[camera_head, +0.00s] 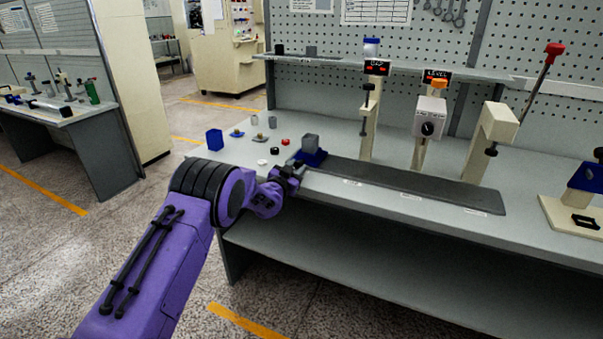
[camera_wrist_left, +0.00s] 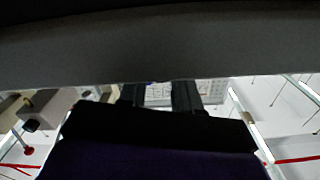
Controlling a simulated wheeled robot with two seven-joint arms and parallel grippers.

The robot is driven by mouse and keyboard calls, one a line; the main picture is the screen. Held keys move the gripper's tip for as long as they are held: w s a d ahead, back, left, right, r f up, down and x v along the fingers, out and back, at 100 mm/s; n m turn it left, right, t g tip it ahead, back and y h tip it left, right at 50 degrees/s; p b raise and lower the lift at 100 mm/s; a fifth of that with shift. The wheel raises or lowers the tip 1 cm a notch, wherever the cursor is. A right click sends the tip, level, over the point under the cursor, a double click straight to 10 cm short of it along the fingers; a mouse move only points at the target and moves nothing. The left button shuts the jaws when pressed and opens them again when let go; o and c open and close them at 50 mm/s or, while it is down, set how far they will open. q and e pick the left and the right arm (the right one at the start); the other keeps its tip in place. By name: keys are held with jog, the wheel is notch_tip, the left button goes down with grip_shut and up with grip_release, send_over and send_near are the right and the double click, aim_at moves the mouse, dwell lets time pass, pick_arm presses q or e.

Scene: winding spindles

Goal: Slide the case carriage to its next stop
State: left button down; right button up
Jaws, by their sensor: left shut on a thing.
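The case carriage (camera_head: 314,159) is a blue piece with a grey block (camera_head: 311,141) on top. It sits at the left end of a long dark grey track (camera_head: 400,184) on the workbench. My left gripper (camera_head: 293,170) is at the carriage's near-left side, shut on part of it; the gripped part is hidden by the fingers. In the left wrist view, two dark fingers (camera_wrist_left: 160,96) show, with dark shapes covering much of the picture. My right gripper is not in view.
Three cream stations stand behind the track: a left post (camera_head: 368,125), a middle one with a grey box (camera_head: 429,118), and a right one with a red-knobbed lever (camera_head: 494,128). A blue block (camera_head: 214,139) and small parts lie left. The track right of the carriage is clear.

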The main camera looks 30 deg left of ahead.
pick_arm(q)
jog(key=shift+a+r, duration=0.1)
jog(key=shift+a, duration=0.1)
jog(key=c, duration=0.8)
grip_release()
jog(key=shift+s, duration=0.1)
jog(key=shift+a, duration=0.2)
jog(key=shift+d, duration=0.25)
jog(key=shift+s, duration=0.45)
jog(key=s+b, duration=0.1)
jog(key=s, duration=0.8)
jog(key=shift+s+d, duration=0.15)
jog(key=shift+s, duration=0.15)
